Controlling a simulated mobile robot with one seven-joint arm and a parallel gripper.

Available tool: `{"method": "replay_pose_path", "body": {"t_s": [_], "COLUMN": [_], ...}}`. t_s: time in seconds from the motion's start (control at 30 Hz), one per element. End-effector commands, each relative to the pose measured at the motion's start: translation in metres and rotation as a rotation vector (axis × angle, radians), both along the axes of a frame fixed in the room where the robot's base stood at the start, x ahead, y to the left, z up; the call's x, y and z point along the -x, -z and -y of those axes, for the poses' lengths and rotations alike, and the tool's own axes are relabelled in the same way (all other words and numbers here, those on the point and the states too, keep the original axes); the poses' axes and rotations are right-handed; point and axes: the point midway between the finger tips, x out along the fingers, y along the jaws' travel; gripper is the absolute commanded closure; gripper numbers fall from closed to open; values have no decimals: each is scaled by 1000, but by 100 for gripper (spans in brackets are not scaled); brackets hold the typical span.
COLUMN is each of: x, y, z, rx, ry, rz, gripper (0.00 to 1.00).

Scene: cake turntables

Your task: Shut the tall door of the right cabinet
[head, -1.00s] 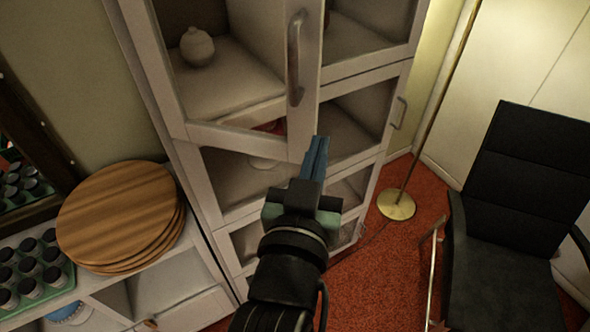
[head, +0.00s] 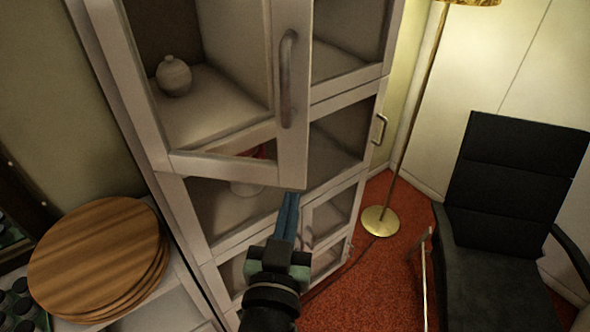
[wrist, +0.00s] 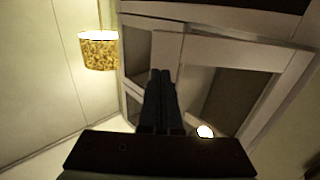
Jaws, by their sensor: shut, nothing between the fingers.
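The white cabinet (head: 335,92) stands in the middle of the head view. Its tall glass-fronted door (head: 228,172) has a grey vertical handle (head: 288,80) near its right edge. The door is ajar; its lower edge stands out from the cabinet front, leaving a wedge-shaped gap. My gripper (head: 287,197) is shut and empty, its blue fingers pointing up at the door's lower right corner. I cannot tell whether they touch it. In the wrist view the fingers (wrist: 160,78) are together in front of the cabinet's pale frame (wrist: 225,50).
A white jar (head: 174,75) stands behind the door's glass. Round wooden boards (head: 95,250) lie stacked on a low unit at left. A floor lamp with a brass base (head: 380,221) and a black chair (head: 510,220) stand at right.

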Motion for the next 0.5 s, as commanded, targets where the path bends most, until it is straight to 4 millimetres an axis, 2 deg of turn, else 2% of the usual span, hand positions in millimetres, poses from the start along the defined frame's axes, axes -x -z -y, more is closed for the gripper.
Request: {"method": "replay_pose_path", "body": {"t_s": [0.03, 0.2, 0.5], "x": [-11, -36, -56], "y": [-4, -3, -1], "z": [2, 6, 9], "rx": [1, 2, 1], "ry": [1, 1, 0], "rz": [1, 0, 0], "gripper": [100, 100, 100]}}
